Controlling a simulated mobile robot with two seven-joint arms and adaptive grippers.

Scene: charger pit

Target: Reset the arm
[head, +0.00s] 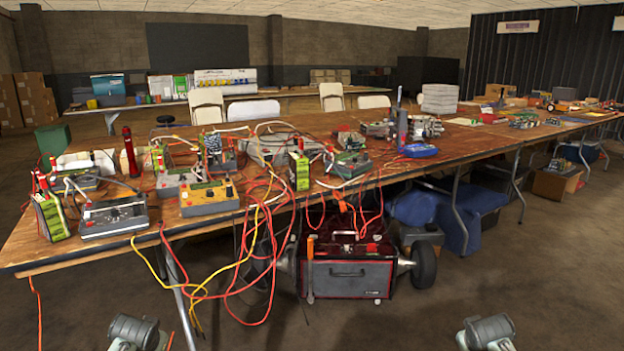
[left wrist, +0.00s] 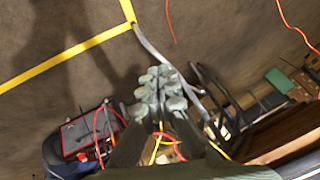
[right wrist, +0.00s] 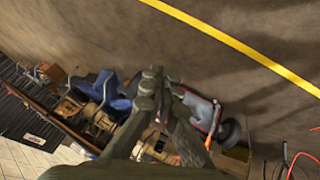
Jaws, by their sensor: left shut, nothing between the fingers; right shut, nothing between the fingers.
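My left gripper (left wrist: 160,88) shows in the middle of the left wrist view, its fingers shut with nothing between them, over the floor. My right gripper (right wrist: 152,82) shows in the right wrist view, also shut and empty. In the head view only grey parts of my two arms show at the bottom edge, left and right, well in front of the table. I cannot make out the fingers there. Neither gripper touches anything that I can see.
A long wooden table (head: 300,208) carries several chargers and tangled cables. Red and yellow cables (head: 252,245) hang off its front edge. A red and grey tool chest (head: 347,275) stands below it, with a black wheel (head: 423,265) at its right. The near floor is clear.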

